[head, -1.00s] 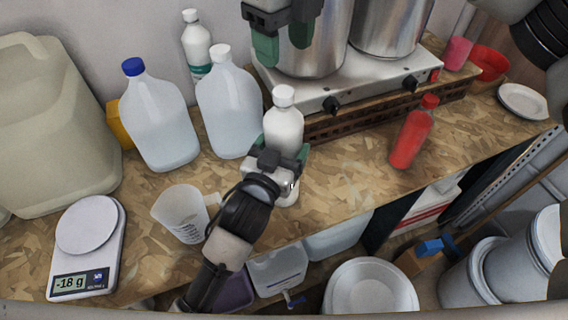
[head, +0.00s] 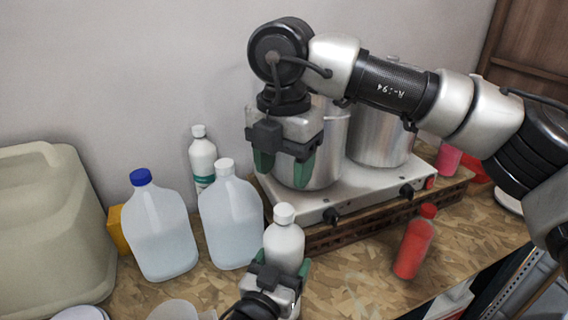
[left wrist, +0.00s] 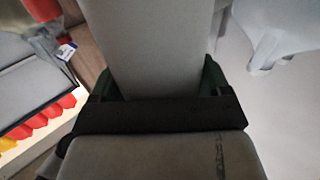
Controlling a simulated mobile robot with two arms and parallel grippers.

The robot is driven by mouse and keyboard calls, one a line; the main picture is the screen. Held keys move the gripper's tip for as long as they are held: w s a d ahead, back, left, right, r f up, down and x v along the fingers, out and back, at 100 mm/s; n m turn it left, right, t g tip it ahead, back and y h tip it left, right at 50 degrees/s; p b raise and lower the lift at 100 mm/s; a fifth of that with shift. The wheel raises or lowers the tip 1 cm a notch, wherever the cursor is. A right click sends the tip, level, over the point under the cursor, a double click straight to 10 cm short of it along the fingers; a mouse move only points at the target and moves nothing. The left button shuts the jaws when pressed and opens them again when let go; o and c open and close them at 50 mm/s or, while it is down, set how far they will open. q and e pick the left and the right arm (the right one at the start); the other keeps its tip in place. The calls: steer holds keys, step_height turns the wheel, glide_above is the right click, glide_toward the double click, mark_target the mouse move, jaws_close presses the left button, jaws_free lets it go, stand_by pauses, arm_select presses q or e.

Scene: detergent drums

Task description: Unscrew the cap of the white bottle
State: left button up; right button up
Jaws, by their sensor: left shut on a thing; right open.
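The white bottle (head: 284,244) stands upright on the wooden counter with its white cap (head: 284,213) on top. My left gripper (head: 279,273) is shut around the bottle's lower body from the front. In the left wrist view the bottle (left wrist: 155,45) fills the middle, between the green fingers of my left gripper (left wrist: 158,88). My right gripper (head: 285,165) is open and empty, pointing down, above and behind the bottle, in front of a steel pot. Its green fingertips are apart and do not touch the cap.
Two translucent jugs (head: 160,235) (head: 231,222) stand left of the bottle, with another white bottle (head: 202,158) behind. A hot plate (head: 333,200) with steel pots (head: 378,135) is behind right. A red bottle (head: 413,246) stands right; bare counter (head: 350,270) lies between.

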mark_target(284, 208)
steer(key=m, duration=0.6)
steer(key=shift+m, duration=0.3)
steer(key=shift+f, duration=0.1)
steer(key=shift+m, duration=0.3)
steer(key=shift+f, duration=3.9)
